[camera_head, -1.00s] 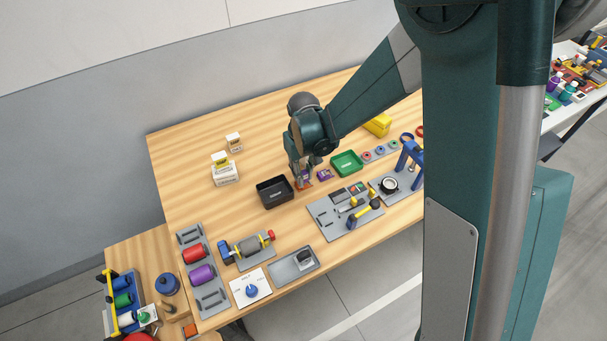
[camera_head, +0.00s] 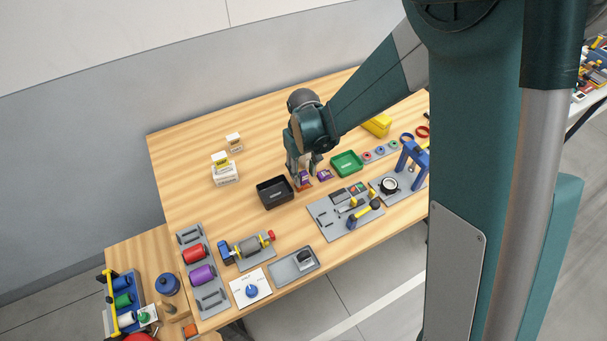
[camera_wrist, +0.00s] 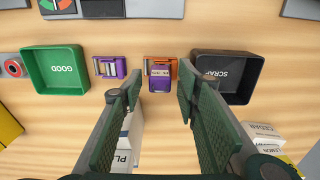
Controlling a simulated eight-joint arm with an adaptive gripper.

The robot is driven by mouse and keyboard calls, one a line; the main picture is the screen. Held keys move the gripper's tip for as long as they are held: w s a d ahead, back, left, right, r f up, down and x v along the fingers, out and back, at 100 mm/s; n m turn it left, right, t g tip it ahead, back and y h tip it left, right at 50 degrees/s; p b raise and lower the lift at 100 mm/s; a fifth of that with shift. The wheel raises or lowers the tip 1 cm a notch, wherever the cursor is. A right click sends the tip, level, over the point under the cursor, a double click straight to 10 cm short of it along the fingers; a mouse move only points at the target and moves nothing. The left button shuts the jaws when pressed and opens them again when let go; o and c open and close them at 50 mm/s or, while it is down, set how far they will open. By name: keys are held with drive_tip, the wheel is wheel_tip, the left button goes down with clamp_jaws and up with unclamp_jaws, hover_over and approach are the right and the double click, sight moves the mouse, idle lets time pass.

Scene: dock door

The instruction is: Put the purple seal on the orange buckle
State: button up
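The orange buckle (camera_wrist: 160,62) lies on the wood table between the green and black trays in the wrist view. The purple seal (camera_wrist: 160,82) is at the near side of the orange buckle, overlapping it; I cannot tell how firmly it is seated. A second purple piece with grey parts (camera_wrist: 109,67) lies to its left; in the head view it is right of my gripper (camera_head: 325,174). My gripper (camera_wrist: 159,84) is open, with a finger on each side of the seal and a gap to both. In the head view my gripper (camera_head: 304,177) is over the buckle.
The green GOOD tray (camera_wrist: 58,70) is left and the black SCRAP tray (camera_wrist: 226,76) is close on the right. White and yellow boxes (camera_head: 224,169) stand behind on the left. Grey fixture plates (camera_head: 340,215) lie toward the table's front edge. The table's back is mostly clear.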

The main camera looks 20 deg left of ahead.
sight(304, 173)
wheel_tip(304, 173, up, 11)
idle(0.6)
drive_tip(key=shift+f, duration=0.1)
idle(0.5)
drive_tip(key=shift+d, duration=0.1)
drive_tip(key=s+d+r+m+t+y, duration=0.1)
drive_tip(key=s+d+r+m+t, duration=0.1)
drive_tip(key=d+r, duration=0.7)
drive_tip(key=s+d+r+m+t, duration=0.15)
drive_tip(key=d+r, duration=0.45)
drive_tip(key=d, duration=0.8)
drive_tip(key=s+d+r+m+t, duration=0.1)
drive_tip(key=s+d+m+t, duration=0.1)
drive_tip(key=s+d, duration=0.4)
drive_tip(key=s+d+r+m+t+h, duration=0.1)
drive_tip(key=s+d+r+m, duration=0.1)
drive_tip(key=s+d, duration=0.5)
drive_tip(key=shift+s+d+m+t, duration=0.35)
drive_tip(key=shift+d+m, duration=0.4)
drive_tip(key=shift+d, duration=1.95)
